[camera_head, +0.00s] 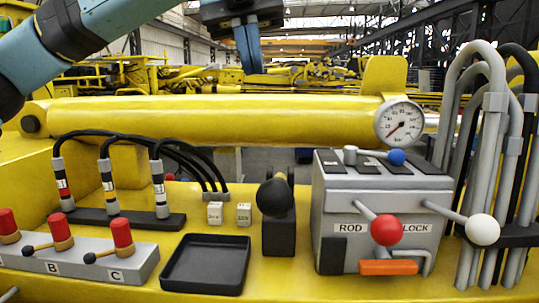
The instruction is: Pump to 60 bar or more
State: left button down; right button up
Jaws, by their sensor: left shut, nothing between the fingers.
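A round white pressure gauge (399,122) is mounted in front of the yellow cylinder. Its red needle points to the lower left, near the low end of the dial; the exact reading is too small to tell. A black ball knob (274,197), seen nearly end-on, sits above a black block (279,238) left of the grey control box and looks like the pump handle. My left gripper (249,62) is shut and empty, high above the cylinder and apart from the knob. My right gripper is not in view.
The grey control box (335,200) has red (386,230), white (482,229) and blue (397,157) knobs and an orange handle (388,267). Grey pipes (495,140) stand at right. A black tray (206,267), hoses (120,135) and a red-capped A-B-C block (75,265) are at left.

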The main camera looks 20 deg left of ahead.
aim_at(272, 180)
pick_arm(q)
jog(key=p+x, duration=0.2)
jog(key=x, duration=0.9)
jog(key=shift+s, duration=0.1)
jog(key=shift+s+d+f+p, duration=0.15)
jog(key=shift+f+p, duration=0.2)
jog(key=shift+f, duration=0.25)
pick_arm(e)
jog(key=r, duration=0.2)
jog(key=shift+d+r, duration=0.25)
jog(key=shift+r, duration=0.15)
pick_arm(q)
jog(key=shift+f, duration=0.1)
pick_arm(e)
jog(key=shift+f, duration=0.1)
